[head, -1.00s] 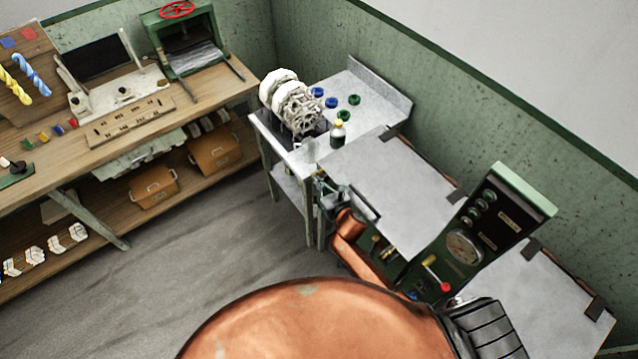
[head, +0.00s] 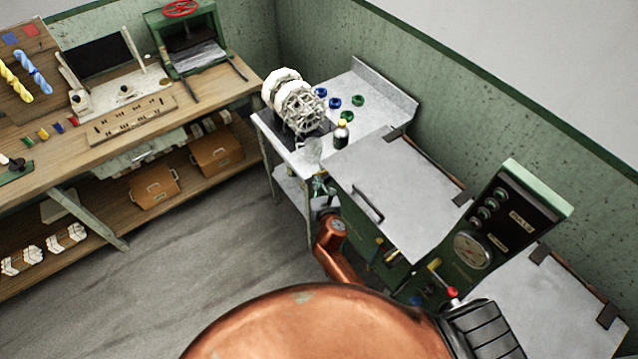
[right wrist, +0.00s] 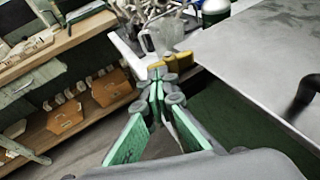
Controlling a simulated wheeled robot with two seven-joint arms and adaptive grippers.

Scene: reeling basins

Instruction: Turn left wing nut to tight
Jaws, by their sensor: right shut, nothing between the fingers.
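My right gripper (head: 319,186) is at the near front corner of the small metal table, left of the grey-topped basin. In the right wrist view its green-padded fingers (right wrist: 158,78) are shut with nothing between them. Just beyond the fingertips is a small yellow piece (right wrist: 178,61), close to them in the picture; I cannot tell whether they touch or whether it is the left wing nut. In the head view no wing nut can be made out; my gripper and wrist cover that area. My left gripper is not in view.
The metal table (head: 375,92) holds a white reel (head: 300,105), a dark-bodied bottle (head: 341,134) and several coloured rings. The basin's lid (head: 400,185) and the gauge panel (head: 505,225) stand to the right. A wooden workbench (head: 215,92) is on the left, with open floor between.

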